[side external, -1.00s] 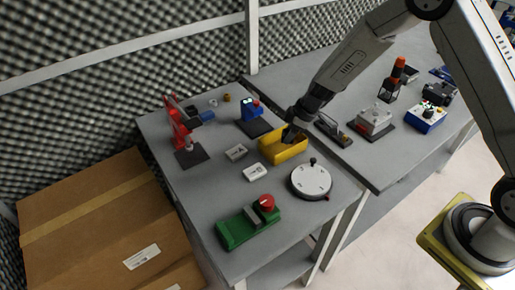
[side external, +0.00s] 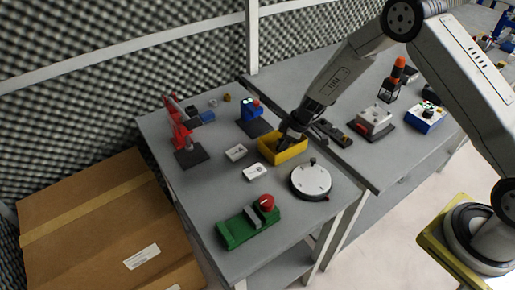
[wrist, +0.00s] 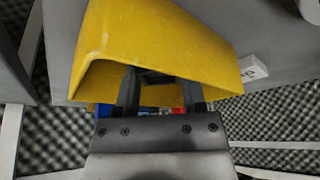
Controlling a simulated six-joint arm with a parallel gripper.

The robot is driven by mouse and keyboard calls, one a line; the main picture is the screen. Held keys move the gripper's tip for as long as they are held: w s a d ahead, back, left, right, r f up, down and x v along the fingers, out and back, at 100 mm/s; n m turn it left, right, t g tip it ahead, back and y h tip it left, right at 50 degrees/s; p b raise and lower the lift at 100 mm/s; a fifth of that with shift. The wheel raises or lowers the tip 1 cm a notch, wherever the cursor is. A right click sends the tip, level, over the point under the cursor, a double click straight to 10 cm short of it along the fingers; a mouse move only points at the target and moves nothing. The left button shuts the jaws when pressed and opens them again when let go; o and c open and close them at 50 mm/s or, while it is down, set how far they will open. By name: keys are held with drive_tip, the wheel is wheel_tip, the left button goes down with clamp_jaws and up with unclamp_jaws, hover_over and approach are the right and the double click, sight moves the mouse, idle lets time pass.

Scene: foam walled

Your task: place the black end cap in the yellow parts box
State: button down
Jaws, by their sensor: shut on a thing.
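The yellow parts box (side external: 290,153) stands on the grey table in the side view, with my gripper (side external: 286,138) right at it, the fingertips at or inside its opening. In the wrist view the yellow box (wrist: 160,35) fills the upper middle, and my gripper's fingers (wrist: 158,92) reach into its opening. A dark piece (wrist: 152,77) shows between the fingers, most likely the black end cap, and my gripper is shut on it. Its shape is mostly hidden. I cannot tell whether it touches the box floor.
White blocks (side external: 236,152) lie left of the box. A round white dial device (side external: 311,181) stands in front, and a green base with a red knob (side external: 247,228) nearer the front edge. A blue device (side external: 251,112) and a red clamp (side external: 184,135) stand behind and left.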

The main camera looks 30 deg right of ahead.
drive_tip(key=shift+f, duration=0.2)
drive_tip(key=shift+c, duration=2.2)
unclamp_jaws()
drive_tip(key=shift+r, duration=0.15)
drive_tip(key=v, duration=1.2)
drive_tip(key=s+r+m+h, duration=0.1)
drive_tip(key=s+r+m, duration=0.2)
drive_tip(key=s, duration=0.7)
drive_tip(key=s+r+m+h, duration=0.2)
drive_tip(key=s+m, duration=0.4)
drive_tip(key=s, duration=0.4)
drive_tip(key=shift+s+a+r+g, duration=0.15)
drive_tip(key=shift+a+r+g, duration=0.15)
drive_tip(key=shift+r, duration=0.55)
